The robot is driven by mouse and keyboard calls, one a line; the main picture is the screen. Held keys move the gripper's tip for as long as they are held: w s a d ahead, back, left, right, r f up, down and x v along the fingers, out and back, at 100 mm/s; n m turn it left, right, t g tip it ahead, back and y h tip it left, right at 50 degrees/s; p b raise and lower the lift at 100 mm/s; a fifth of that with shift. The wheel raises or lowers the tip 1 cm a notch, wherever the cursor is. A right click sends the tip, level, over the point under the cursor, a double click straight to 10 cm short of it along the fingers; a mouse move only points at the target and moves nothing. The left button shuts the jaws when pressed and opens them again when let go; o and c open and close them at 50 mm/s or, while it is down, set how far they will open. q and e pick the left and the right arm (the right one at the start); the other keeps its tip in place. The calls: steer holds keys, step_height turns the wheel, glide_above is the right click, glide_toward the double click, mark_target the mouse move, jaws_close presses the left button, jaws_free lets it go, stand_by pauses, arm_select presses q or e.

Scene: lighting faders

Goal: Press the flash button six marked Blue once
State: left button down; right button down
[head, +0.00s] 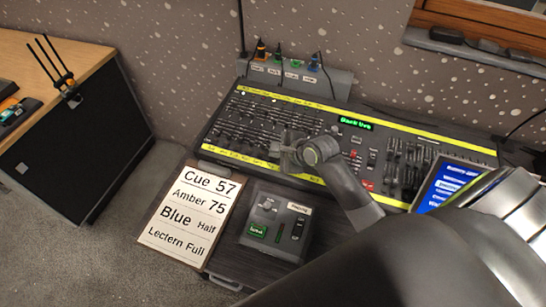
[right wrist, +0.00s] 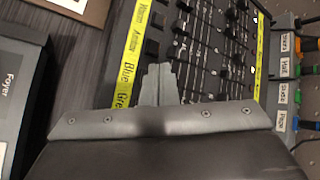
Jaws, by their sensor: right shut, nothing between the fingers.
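The lighting desk (head: 345,150) is a dark console with rows of faders and yellow label strips. My right gripper (head: 280,154) is shut and empty, over the near left part of the desk by the lower label strip. In the right wrist view the closed fingertips (right wrist: 158,72) are beside the yellow strip (right wrist: 128,70), next to the word Blue. Dark buttons and faders run along the strip's right side. The button at Blue is hidden or too small to make out, and I cannot tell whether the fingertips touch it. My left gripper is not in view.
A cue sheet (head: 190,215) lies left of a small grey box (head: 275,222) marked Foyer in the right wrist view. A blue screen (head: 448,185) is at the desk's right. Coloured plugs (head: 312,62) stand behind it. A black panel (head: 75,150) stands at left.

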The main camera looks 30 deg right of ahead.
steer(key=shift+f, duration=0.25)
steer(key=shift+f, duration=0.35)
stand_by(0.7)
steer(key=shift+r+p, duration=0.75)
steer(key=shift+p, duration=0.7)
steer(key=r+p, duration=0.2)
steer(key=p, duration=0.1)
steer(key=r+p, duration=0.3)
steer(key=shift+s+a+p, duration=0.2)
steer(key=shift+p, duration=0.1)
